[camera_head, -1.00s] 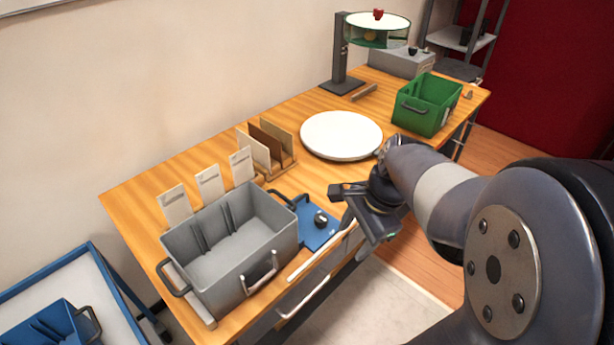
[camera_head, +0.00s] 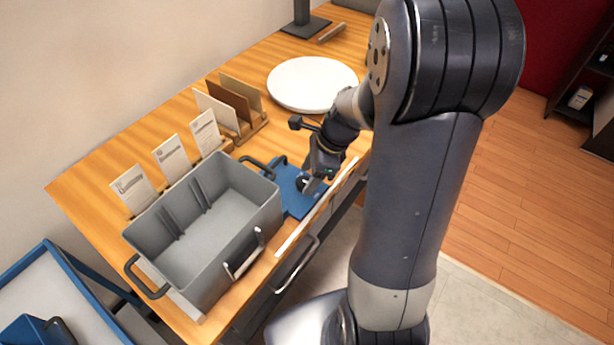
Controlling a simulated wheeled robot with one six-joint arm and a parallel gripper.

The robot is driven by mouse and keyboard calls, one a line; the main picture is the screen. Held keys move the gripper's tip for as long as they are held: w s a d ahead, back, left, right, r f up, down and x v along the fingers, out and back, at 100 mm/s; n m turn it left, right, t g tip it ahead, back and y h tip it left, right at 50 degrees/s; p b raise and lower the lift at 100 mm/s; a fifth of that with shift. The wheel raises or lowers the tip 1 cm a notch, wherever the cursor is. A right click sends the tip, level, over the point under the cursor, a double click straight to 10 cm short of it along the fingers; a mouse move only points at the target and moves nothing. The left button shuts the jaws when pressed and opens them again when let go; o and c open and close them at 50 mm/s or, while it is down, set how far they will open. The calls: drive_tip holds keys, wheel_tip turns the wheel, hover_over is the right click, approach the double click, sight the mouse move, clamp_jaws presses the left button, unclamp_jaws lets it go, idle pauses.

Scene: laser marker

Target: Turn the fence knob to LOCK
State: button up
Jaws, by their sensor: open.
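The fence knob (camera_head: 303,184) is a small dark round knob on a blue plate (camera_head: 287,204) at the table's front edge, right of the grey bin. My gripper (camera_head: 312,183) is open and sits right at the knob, pointing down toward the plate. Its fingers are small in this view and partly cover the knob. I cannot tell whether they touch it or stand on both sides of it. The knob's pointer and any LOCK mark are too small to read.
A grey bin (camera_head: 262,207) with handles stands left of the plate. Behind are white cards (camera_head: 171,158), a slotted rack with upright panels (camera_head: 240,100) and a white round disc (camera_head: 311,84). A rail (camera_head: 292,236) runs along the table's front edge.

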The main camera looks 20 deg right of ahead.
drive_tip(key=shift+x, duration=0.75)
drive_tip(key=shift+c, duration=0.3)
drive_tip(key=c, duration=0.9)
